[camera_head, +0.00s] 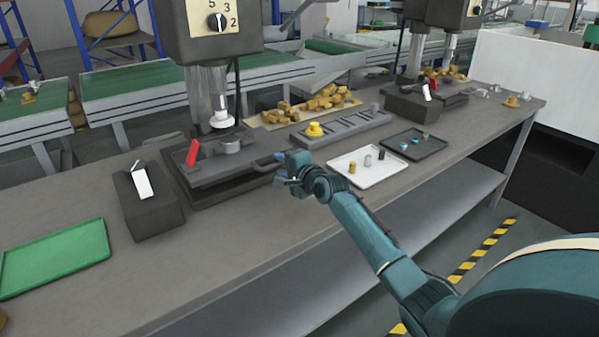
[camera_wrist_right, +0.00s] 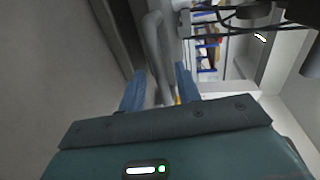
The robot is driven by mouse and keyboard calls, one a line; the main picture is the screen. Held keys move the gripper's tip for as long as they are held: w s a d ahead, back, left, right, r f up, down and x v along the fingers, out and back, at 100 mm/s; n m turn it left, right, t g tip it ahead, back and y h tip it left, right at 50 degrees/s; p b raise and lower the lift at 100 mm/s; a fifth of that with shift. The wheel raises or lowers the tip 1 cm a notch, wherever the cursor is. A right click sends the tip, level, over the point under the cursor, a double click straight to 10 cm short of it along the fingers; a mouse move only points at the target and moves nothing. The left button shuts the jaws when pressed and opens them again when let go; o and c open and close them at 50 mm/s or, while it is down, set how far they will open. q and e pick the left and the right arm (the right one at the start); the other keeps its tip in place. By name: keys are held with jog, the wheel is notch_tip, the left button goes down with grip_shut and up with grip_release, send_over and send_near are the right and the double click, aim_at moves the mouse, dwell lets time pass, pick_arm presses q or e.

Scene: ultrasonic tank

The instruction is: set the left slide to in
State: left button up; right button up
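The left machine (camera_head: 210,45) stands at the left of the bench, its ram above a dark slide (camera_head: 215,165) with a grey bar handle sticking out toward the right. My right gripper (camera_head: 286,166) is at the handle's end in the head view. In the right wrist view, its two blue fingers (camera_wrist_right: 160,88) lie either side of the grey handle (camera_wrist_right: 157,50), with a small gap beside it. The gripper looks open around the handle, and I cannot see firm contact. How far in the slide sits is hard to tell. My left gripper is not in view.
A red lever (camera_head: 192,153) stands by the slide. A dark box with a white switch (camera_head: 142,183) and a green tray (camera_head: 55,257) are at left.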

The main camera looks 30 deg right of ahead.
pick_arm(q)
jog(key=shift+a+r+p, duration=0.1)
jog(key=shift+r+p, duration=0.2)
jog(key=shift+p, duration=0.15)
pick_arm(e)
jog(key=v, duration=1.1)
jog(key=shift+s, duration=0.2)
jog(key=shift+d, duration=0.1)
jog(key=shift+c, duration=0.2)
